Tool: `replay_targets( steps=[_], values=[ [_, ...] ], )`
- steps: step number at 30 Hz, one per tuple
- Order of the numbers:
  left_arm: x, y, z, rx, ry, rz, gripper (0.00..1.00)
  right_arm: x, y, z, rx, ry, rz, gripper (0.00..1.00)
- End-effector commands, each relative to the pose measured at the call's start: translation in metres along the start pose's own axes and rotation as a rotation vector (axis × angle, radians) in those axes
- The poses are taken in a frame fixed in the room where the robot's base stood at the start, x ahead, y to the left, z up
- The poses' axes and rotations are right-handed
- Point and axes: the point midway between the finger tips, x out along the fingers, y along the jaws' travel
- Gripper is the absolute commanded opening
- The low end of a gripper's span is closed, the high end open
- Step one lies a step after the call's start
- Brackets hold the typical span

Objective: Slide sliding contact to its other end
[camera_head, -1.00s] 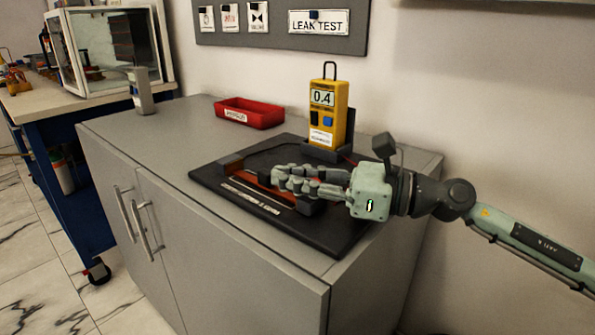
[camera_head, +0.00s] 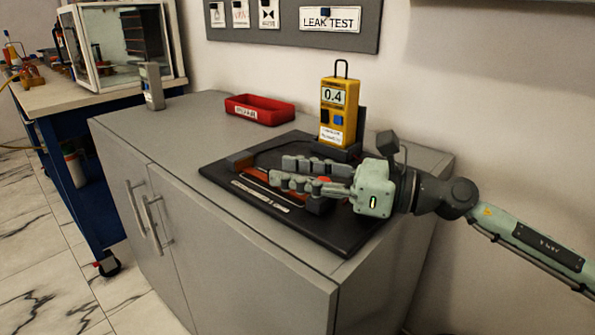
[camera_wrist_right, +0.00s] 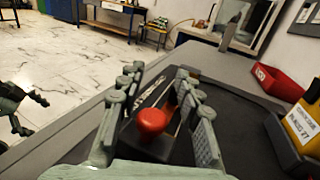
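The sliding contact shows as a red knob (camera_wrist_right: 153,122) in the right wrist view, with a dark block under it. In the head view the red knob (camera_head: 325,180) is partly hidden by my fingers, at the right end of the orange-brown rail (camera_head: 252,171) on the black board (camera_head: 225,177). My right gripper (camera_head: 277,172) is open, its two fingers apart. In the right wrist view its fingers (camera_wrist_right: 160,80) lie on either side of the knob, with gaps visible. My left gripper (camera_wrist_right: 18,108) seems to show at the left edge of that view; its opening is unclear.
A small grey device (camera_head: 152,88) stands at the far left. The cabinet top left of the board is clear.

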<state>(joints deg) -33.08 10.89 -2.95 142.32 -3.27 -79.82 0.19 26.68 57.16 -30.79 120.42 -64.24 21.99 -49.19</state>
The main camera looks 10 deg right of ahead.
Motion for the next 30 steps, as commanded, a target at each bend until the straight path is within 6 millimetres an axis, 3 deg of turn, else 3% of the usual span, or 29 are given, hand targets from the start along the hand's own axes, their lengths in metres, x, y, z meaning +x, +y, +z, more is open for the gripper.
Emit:
replay_targets(
  steps=[5,21,30],
  values=[
    [0.000,0.000,-0.001,-0.001,0.001,0.000,1.00,-0.009,0.000,-0.002,0.004,0.003,-0.001,0.35],
    [0.000,0.000,0.000,-0.001,0.001,0.000,1.00,-0.089,0.000,-0.002,0.004,0.003,-0.001,0.35],
    [0.000,0.000,0.000,0.000,0.001,0.000,1.00,-0.116,0.000,-0.001,0.001,0.000,-0.001,0.35]
  ],
)
